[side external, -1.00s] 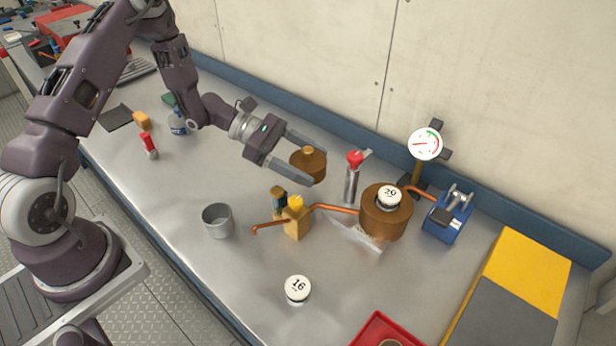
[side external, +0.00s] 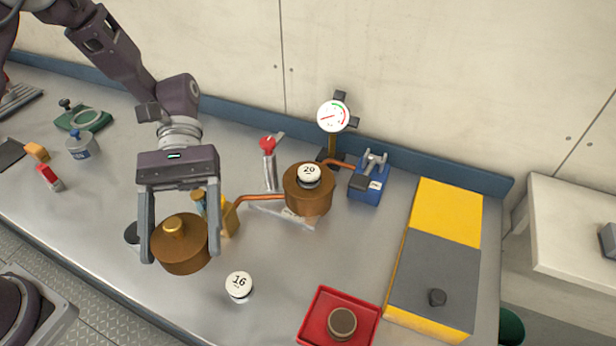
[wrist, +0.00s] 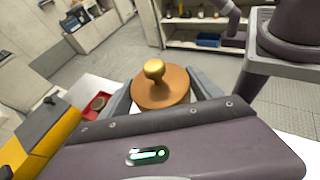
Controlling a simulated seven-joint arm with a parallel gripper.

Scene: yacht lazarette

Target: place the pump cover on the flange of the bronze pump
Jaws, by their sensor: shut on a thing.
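The pump cover (side external: 180,252) is a round bronze-brown disc with a small golden knob on top. My gripper (side external: 181,256) is shut on it, one finger on each side, and holds it roughly level with the knob up. It appears raised above the bench. In the wrist view the cover (wrist: 160,92) sits between the fingers. The bronze pump (side external: 309,201) is a round brown body with copper pipes, to the right of and behind my gripper. A white-topped piece marked 20 (side external: 309,174) stands on top of the pump. The flange is not clearly distinguishable.
A white-topped piece marked 16 (side external: 239,284) stands on the bench right of the cover. A yellow valve block (side external: 230,220) and a grey cup (side external: 131,234) are partly hidden by my gripper.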

